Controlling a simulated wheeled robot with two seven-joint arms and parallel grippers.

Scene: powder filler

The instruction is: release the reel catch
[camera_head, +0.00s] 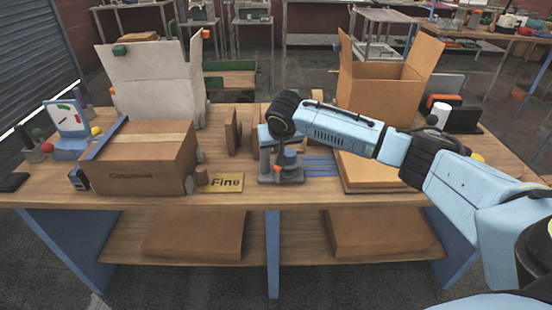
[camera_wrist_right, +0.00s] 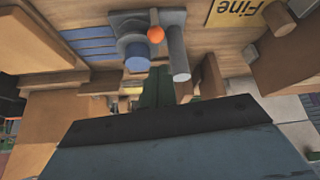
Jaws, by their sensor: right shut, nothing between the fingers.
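A small grey device (camera_head: 282,178) with a blue cylinder (camera_head: 291,158) stands near the front edge of the table, right of the "Fine" plate. In the right wrist view its grey base (camera_wrist_right: 125,22) carries the blue cylinder (camera_wrist_right: 138,56), an orange ball (camera_wrist_right: 156,34) and a grey post (camera_wrist_right: 179,62). I cannot tell which part is the reel catch. My right gripper (camera_wrist_right: 160,82) is shut and empty, with its dark green fingers close to the cylinder and post; contact is unclear. In the head view its wrist hangs over the device. My left gripper is out of view.
A taped cardboard box (camera_head: 148,165) and the yellow "Fine" plate (camera_head: 221,183) lie to the left. Blue strips (camera_head: 321,166) lie right of the device. Open cartons stand behind at left (camera_head: 150,85) and right (camera_head: 380,82). A flat cardboard stack (camera_head: 366,172) is at right.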

